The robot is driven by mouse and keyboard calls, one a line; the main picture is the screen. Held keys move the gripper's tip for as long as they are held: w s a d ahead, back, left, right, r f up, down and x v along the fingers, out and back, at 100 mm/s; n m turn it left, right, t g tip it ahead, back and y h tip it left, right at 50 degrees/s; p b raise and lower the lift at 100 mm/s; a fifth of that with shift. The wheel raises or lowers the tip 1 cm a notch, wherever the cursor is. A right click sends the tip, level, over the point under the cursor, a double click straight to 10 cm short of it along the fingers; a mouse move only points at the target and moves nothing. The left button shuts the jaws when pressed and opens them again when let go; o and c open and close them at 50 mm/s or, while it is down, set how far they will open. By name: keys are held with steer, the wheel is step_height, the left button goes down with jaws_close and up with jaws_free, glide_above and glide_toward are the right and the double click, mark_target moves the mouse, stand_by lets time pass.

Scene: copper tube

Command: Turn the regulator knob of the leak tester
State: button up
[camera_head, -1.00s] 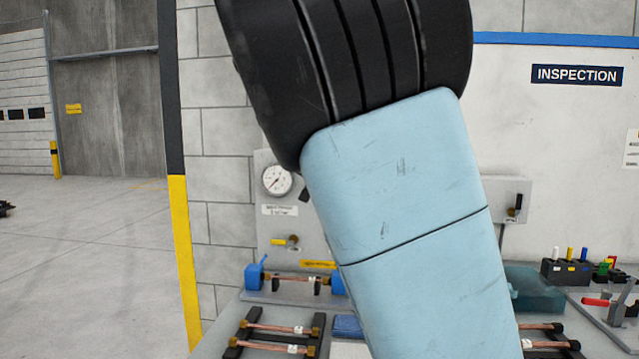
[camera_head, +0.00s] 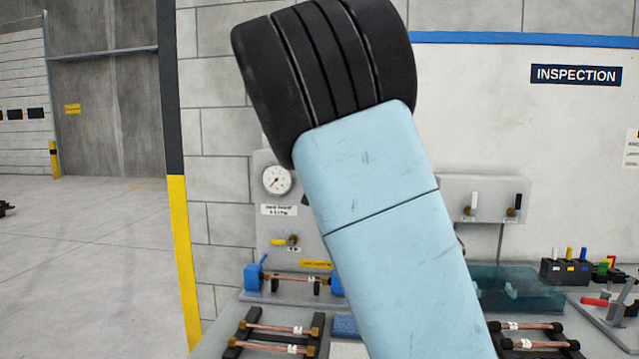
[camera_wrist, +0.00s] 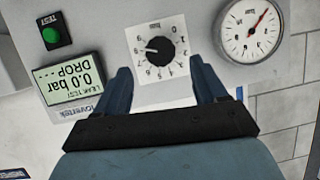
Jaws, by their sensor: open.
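The regulator knob (camera_wrist: 159,49) is black and round, on a white numbered dial plate, in the wrist view. Its white mark points to the left. The leak tester's grey panel (camera_wrist: 95,15) appears upside down there. Its green-grey display (camera_wrist: 70,85) reads 0.0 bar and DROP. My gripper (camera_wrist: 162,80) is open and empty; its two blue fingers reach toward the panel on either side of the dial's lower part. I cannot tell how far the fingertips are from the panel. In the head view my arm hides the knob and gripper; part of the tester panel (camera_head: 268,228) shows to the left.
A pressure gauge (camera_wrist: 251,31) and a green test button (camera_wrist: 51,35) flank the dial. In the head view, a blue clamp fixture (camera_head: 254,277) and copper tubes on racks (camera_head: 275,328) occupy the bench. A teal tray (camera_head: 520,290) stands right of my arm.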

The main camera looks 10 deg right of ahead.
steer(key=x, duration=0.6)
steer(key=shift+w, duration=0.15)
stand_by(0.4)
steer(key=shift+d+f, duration=0.1)
steer(key=c, duration=1)
steer(key=shift+c, duration=0.2)
